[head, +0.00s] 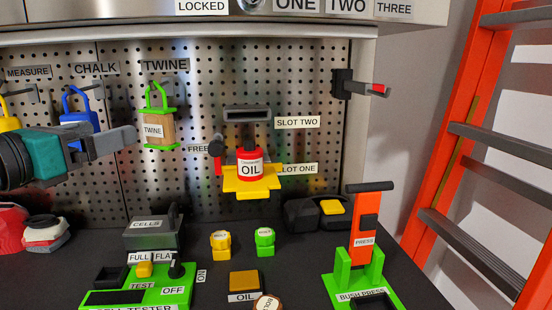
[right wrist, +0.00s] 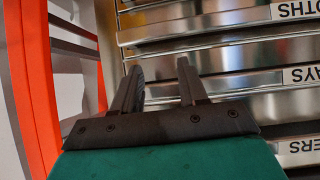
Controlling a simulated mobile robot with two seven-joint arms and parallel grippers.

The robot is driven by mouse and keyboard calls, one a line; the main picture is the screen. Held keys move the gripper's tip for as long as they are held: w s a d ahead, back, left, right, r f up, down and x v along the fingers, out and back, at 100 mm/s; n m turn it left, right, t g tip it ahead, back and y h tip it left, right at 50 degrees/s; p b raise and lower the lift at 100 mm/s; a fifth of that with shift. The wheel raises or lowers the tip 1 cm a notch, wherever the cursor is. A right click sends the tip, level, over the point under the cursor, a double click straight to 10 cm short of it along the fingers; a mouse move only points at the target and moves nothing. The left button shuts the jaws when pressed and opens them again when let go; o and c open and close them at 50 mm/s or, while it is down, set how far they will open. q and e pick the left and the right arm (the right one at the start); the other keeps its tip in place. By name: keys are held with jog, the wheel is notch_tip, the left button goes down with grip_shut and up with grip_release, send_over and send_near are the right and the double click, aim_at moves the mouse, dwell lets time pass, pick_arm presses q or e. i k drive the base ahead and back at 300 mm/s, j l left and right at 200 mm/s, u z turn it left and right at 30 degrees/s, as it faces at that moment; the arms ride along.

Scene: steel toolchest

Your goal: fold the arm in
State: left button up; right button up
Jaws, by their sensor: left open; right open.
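My left gripper (head: 120,140) comes in from the left in the head view, in front of the pegboard. Its grey fingers are open and point right, just below the blue-framed chalk item and to the left of the twine holder (head: 159,130). I see nothing between the fingers. My right gripper (right wrist: 160,68) shows in the right wrist view with its two dark fingers apart and empty. It faces the steel drawer fronts (right wrist: 220,60). The right arm is not in the head view.
The pegboard (head: 200,200) holds a red oil can (head: 250,166) on a yellow bracket (head: 252,182). The dark worktop below carries a green cell tester (head: 180,296), small blocks and an orange bush press (head: 364,225). An orange ladder (head: 440,160) stands at the right.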

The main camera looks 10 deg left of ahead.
aim_at(359, 87)
jog(key=k+j, duration=0.2)
jog(key=k, duration=0.25)
jog(key=k+j, duration=0.2)
jog(key=k, duration=0.3)
